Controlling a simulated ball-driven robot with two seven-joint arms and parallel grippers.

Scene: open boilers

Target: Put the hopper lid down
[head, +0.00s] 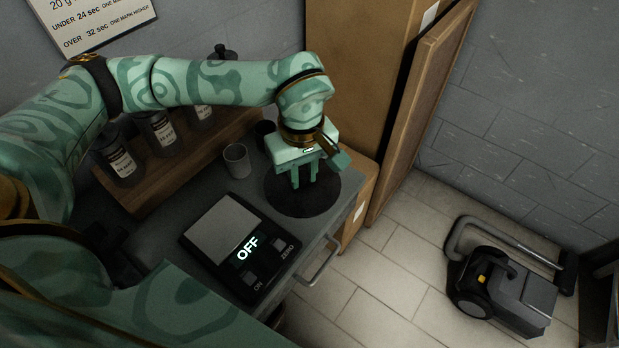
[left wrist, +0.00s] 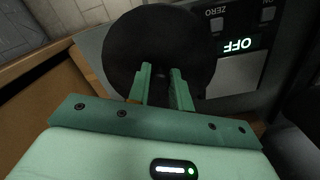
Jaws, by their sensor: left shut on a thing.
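The hopper lid (head: 300,205) is a flat, dark, round disc over the right end of the grey counter. It also shows in the left wrist view (left wrist: 135,45), beyond my fingers. My left gripper (head: 304,182) points down at the lid's middle and is shut on it. In the left wrist view the fingertips (left wrist: 163,72) meet near the disc's centre, where a small dark grip is mostly hidden between them. The lid looks level. I cannot tell whether its underside touches the counter. My right gripper is not in view.
A scale (head: 240,245) reading OFF lies close to the lid's left. A grey cup (head: 237,160) and a wooden rack (head: 165,180) of dark jars stand behind. A tall brown cabinet (head: 355,70) rises behind the lid. A black wheeled machine (head: 505,290) stands on the tiled floor.

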